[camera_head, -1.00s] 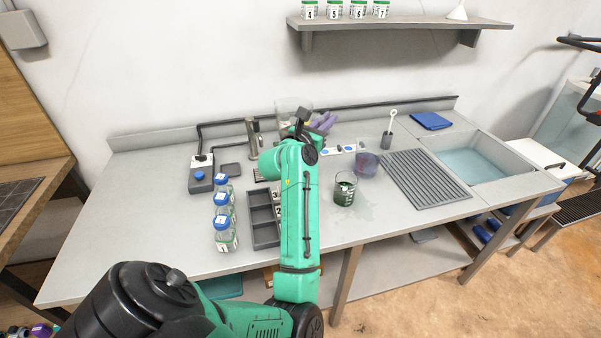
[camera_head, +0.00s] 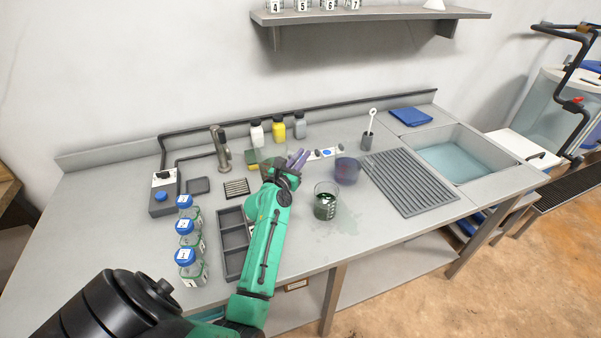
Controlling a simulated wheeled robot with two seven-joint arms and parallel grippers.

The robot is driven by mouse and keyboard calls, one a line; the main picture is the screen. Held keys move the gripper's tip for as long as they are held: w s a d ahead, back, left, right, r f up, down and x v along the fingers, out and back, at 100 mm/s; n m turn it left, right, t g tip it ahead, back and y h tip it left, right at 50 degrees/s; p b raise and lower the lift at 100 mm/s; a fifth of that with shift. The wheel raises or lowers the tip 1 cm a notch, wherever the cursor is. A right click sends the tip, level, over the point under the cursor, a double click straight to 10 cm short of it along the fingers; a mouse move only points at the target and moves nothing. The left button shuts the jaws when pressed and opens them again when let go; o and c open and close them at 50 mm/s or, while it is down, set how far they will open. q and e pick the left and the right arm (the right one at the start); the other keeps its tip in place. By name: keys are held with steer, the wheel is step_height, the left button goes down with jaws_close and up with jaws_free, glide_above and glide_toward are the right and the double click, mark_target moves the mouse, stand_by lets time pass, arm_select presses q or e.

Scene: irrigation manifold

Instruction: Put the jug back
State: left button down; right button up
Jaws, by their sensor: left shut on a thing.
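My left gripper (camera_head: 277,171) is at the middle of the bench, mostly hidden behind its own green wrist. It is shut on a clear jug (camera_head: 266,158), which shows partly beyond the wrist with a greenish tint. I cannot tell whether the jug touches the bench. A glass beaker with dark green liquid (camera_head: 325,203) stands to the right of my forearm. A purple-tinted container (camera_head: 347,171) stands farther right. My right gripper is not in view.
A tap (camera_head: 220,148) and a small drain grate (camera_head: 237,187) are left of the jug. White, yellow and grey bottles (camera_head: 278,130) stand behind. Blue-capped jars (camera_head: 188,238) and a compartment tray (camera_head: 234,240) are at left. A ribbed drainboard (camera_head: 410,183) and sink (camera_head: 455,160) are at right.

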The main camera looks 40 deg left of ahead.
arm_select(q)
step_height(320, 180, down, 5)
steer(key=shift+s+b, duration=0.1)
steer(key=shift+b, duration=0.6)
steer(key=shift+f, duration=0.1)
steer(key=c, duration=0.9)
jaws_free()
steer(key=shift+d, duration=0.1)
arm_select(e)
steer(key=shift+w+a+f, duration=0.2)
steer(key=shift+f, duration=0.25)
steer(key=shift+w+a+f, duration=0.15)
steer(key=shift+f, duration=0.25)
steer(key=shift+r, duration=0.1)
arm_select(q)
steer(key=shift+s, duration=0.45)
steer(key=s, duration=0.3)
steer(key=s+d+b, duration=0.1)
steer(key=s, duration=0.7)
steer(key=shift+d, duration=0.4)
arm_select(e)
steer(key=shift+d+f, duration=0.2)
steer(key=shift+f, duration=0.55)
